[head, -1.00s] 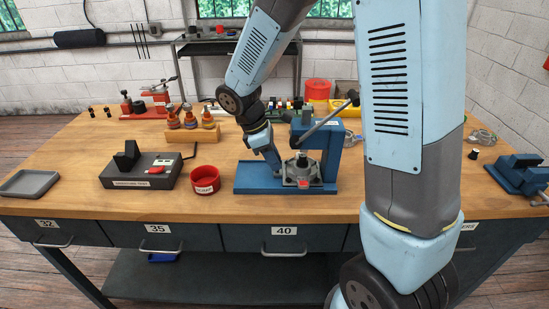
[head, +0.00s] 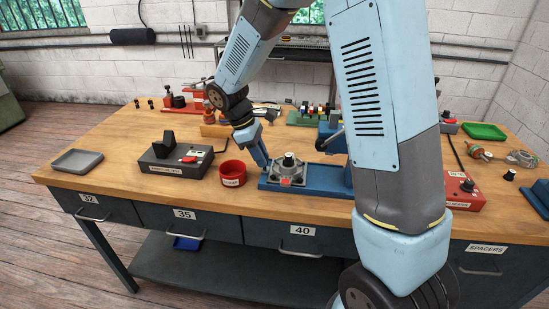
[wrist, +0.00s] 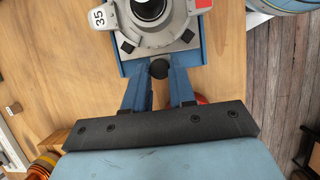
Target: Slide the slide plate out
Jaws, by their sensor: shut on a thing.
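The blue press (head: 333,135) stands on a blue base (head: 318,187) on the bench; my arm hides part of it. A grey round housing (head: 289,172) with a dark centre rests at the base's left end, clear of the press column. In the head view my gripper (head: 263,163) is at the housing's left side.
A red cup (head: 232,174) stands just left of the base, close to my gripper. Further left are a dark test box (head: 176,160) and a grey tray (head: 78,161). A red box (head: 464,192) stands on the right. Bench front is clear.

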